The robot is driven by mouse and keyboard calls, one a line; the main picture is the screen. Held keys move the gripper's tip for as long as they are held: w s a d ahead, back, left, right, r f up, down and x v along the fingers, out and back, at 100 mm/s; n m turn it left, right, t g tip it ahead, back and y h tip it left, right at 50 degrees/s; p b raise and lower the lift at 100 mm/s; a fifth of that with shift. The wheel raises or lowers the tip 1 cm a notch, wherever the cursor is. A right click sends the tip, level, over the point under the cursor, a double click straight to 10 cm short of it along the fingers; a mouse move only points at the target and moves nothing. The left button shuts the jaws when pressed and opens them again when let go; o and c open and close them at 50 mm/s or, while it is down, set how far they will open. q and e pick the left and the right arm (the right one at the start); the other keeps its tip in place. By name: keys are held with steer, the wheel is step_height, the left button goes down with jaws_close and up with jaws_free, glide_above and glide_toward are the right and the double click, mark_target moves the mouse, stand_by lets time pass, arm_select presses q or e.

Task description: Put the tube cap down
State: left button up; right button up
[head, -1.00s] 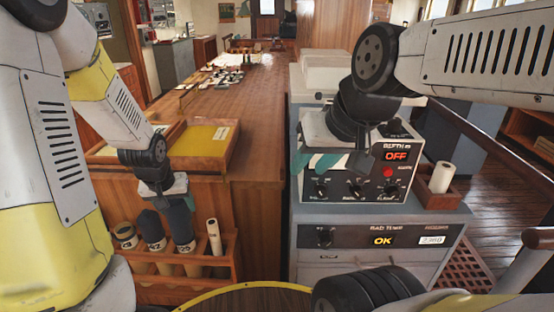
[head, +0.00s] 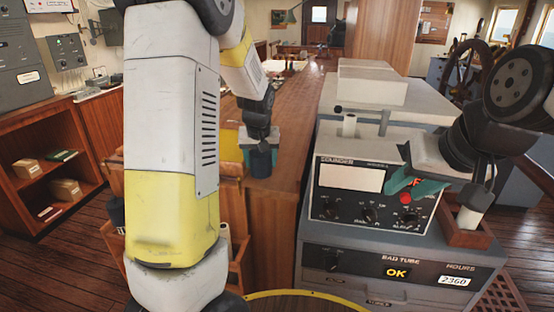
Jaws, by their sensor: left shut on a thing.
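The tube cap (head: 262,164), dark blue, is held in my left gripper (head: 261,148), whose teal fingers are shut on it. It hangs over the near part of the long wooden counter (head: 287,124), beside the sounder. I cannot tell whether its bottom touches the wood. My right gripper (head: 418,187) is in front of the sounder panel. Its teal fingers look apart, with nothing seen between them. The tube rack (head: 242,262) at the counter's front is mostly hidden behind my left arm. A pale roll (head: 225,236) shows there.
The grey sounder (head: 345,205) stands right of the counter, on a cabinet reading OK (head: 396,272). A wooden holder (head: 467,237) with a white roll (head: 471,216) is on its right. The counter has free wood behind the cap. Shelves (head: 50,180) stand at far left.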

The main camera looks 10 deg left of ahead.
mark_target(265, 153)
arm_select(q)
steer(key=w, duration=0.5)
steer(key=shift+w+f, duration=0.15)
steer(key=shift+f, duration=1.85)
steer(key=shift+f, duration=0.1)
steer(key=o, duration=1.4)
steer(key=shift+c, duration=0.2)
